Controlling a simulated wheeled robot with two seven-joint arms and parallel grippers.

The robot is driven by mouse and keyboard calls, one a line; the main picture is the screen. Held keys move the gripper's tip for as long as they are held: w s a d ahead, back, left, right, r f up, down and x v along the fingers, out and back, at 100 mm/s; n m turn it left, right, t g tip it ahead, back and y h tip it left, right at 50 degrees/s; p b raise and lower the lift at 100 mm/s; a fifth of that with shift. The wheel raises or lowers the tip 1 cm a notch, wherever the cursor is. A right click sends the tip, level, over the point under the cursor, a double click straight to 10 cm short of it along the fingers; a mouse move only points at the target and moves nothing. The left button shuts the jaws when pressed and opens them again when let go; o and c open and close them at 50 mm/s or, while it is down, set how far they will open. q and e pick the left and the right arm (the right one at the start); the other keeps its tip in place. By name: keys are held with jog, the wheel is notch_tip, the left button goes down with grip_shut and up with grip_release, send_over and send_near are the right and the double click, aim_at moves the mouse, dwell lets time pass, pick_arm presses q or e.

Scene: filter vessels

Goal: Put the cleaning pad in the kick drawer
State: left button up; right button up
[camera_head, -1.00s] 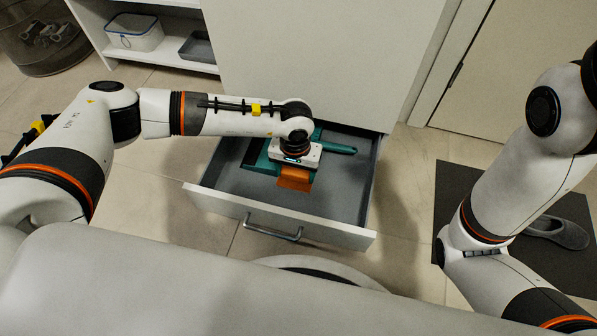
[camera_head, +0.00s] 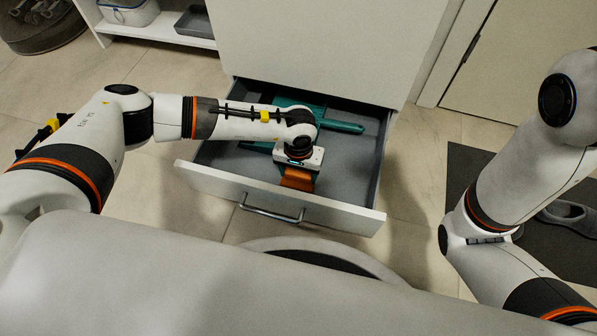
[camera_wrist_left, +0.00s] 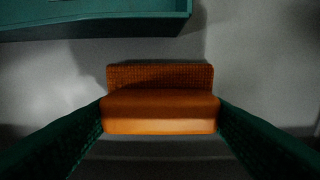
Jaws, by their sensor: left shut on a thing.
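The cleaning pad (camera_head: 297,178) is an orange block. It also shows in the left wrist view (camera_wrist_left: 160,110), between the two dark green fingers. My left gripper (camera_wrist_left: 160,122) is shut on it and points down inside the open kick drawer (camera_head: 350,214). In the head view the wrist (camera_head: 299,157) hides the fingers and part of the pad. The drawer's grey floor shows around the pad in the wrist view; I cannot tell whether the pad touches it. My right arm stands at the right edge of the head view, its gripper out of frame.
A teal dustpan-like tool with a handle (camera_head: 341,126) lies in the drawer behind the pad. The drawer floor to the right is bare. The drawer front has a metal handle (camera_head: 270,213). A dark mat with grey slippers (camera_head: 572,216) lies at the right.

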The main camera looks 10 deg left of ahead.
aim_at(298, 173)
pick_arm(q)
jog(key=shift+f, duration=0.2)
jog(key=o, duration=1)
jog(key=shift+r, duration=0.1)
jog(key=shift+c, duration=0.2)
notch_tip(298, 173, up, 12)
jog(key=p, duration=0.7)
jog(key=shift+r, duration=0.15)
